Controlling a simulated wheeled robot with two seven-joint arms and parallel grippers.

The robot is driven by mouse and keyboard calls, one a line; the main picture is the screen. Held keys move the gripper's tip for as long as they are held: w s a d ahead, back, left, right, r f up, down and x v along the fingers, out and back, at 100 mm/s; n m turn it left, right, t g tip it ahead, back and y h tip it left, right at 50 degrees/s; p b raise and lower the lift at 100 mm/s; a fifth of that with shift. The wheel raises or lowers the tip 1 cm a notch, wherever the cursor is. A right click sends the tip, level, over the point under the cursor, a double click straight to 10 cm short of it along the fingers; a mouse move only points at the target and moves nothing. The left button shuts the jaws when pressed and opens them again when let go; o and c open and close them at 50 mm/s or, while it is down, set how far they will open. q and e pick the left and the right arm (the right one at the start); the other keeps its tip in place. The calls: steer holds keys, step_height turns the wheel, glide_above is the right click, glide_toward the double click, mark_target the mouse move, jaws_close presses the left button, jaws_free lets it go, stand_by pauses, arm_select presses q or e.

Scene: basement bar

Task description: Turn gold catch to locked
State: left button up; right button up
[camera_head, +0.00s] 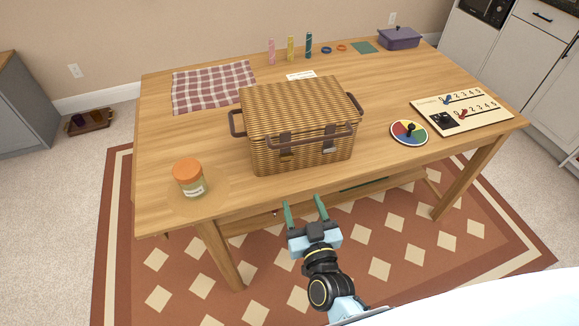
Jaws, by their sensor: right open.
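A closed wicker basket (300,118) stands on the wooden table, with brown handles and two dark straps on its front. A small pale plate (330,150) shows low on the front by the right strap. I cannot make out a gold catch or its setting for certain. My right gripper (304,208) is open and empty, its two green fingers apart and pointing toward the table's front edge. It is in front of the basket and apart from it. My left gripper is out of view.
On the table (220,140), an orange-lidded jar (188,179) stands left of the basket. A coloured spinner disc (409,132) and a number board (462,109) lie to the right. A checked cloth (213,86) and a purple lidded dish (399,38) are farther back.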

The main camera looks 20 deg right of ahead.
mark_target(287, 159)
steer(key=w, duration=0.4)
steer(key=w+b, duration=0.1)
steer(key=w, duration=0.7)
steer(key=shift+d+b, duration=0.25)
steer(key=shift+b, duration=0.05)
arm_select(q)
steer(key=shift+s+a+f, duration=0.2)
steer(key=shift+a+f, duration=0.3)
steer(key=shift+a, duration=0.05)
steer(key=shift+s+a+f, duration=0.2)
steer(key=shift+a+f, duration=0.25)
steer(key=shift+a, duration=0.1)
arm_select(e)
steer(key=shift+w, duration=0.6)
steer(key=shift+c, duration=0.2)
steer(key=c, duration=1)
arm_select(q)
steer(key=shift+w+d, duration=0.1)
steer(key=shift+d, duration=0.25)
arm_select(e)
steer(key=shift+o, duration=0.2)
